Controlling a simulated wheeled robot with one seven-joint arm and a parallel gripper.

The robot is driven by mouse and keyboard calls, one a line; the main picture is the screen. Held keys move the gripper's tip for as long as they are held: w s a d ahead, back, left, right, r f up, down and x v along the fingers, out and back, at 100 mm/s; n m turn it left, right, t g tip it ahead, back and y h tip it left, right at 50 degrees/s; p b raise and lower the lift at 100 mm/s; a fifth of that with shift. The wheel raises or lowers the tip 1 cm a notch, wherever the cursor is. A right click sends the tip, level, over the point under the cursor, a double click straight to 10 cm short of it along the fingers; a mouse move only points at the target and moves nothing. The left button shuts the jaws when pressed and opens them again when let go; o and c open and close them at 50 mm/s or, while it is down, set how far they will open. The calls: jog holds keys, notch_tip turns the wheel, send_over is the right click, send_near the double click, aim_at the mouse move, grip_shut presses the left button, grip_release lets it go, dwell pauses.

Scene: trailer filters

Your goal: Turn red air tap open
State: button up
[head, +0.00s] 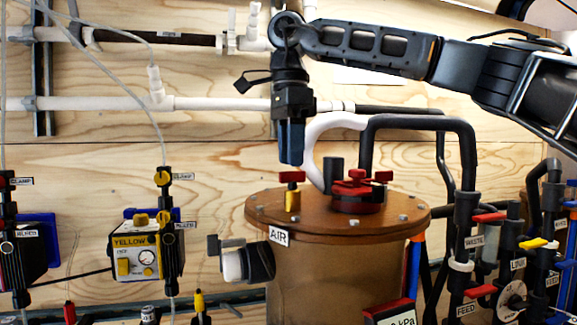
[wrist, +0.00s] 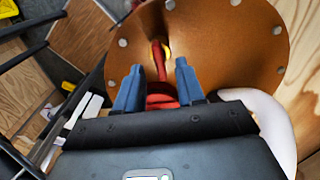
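The red air tap (head: 292,177) has a red handle on a yellow body. It stands upright on the brown lid of a drum, above the AIR label (head: 279,237). My gripper (head: 291,160) points straight down just above the handle, with its blue fingertips close to it. In the wrist view the fingers of my gripper (wrist: 159,67) are apart, and the red handle (wrist: 158,62) shows in line with the gap between them. I cannot tell whether a finger touches it. The yellow body is mostly hidden there.
A larger red fitting (head: 355,190) stands on the lid (head: 330,222) right of the tap. White and black hoses (head: 420,122) arch close behind and right of my gripper. Black pipes with red valves (head: 465,240) stand at right. A yellow-labelled box (head: 140,260) hangs at left.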

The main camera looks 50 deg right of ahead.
aim_at(292, 177)
jog(key=shift+f, duration=1.5)
jog(key=shift+c, duration=0.2)
grip_shut()
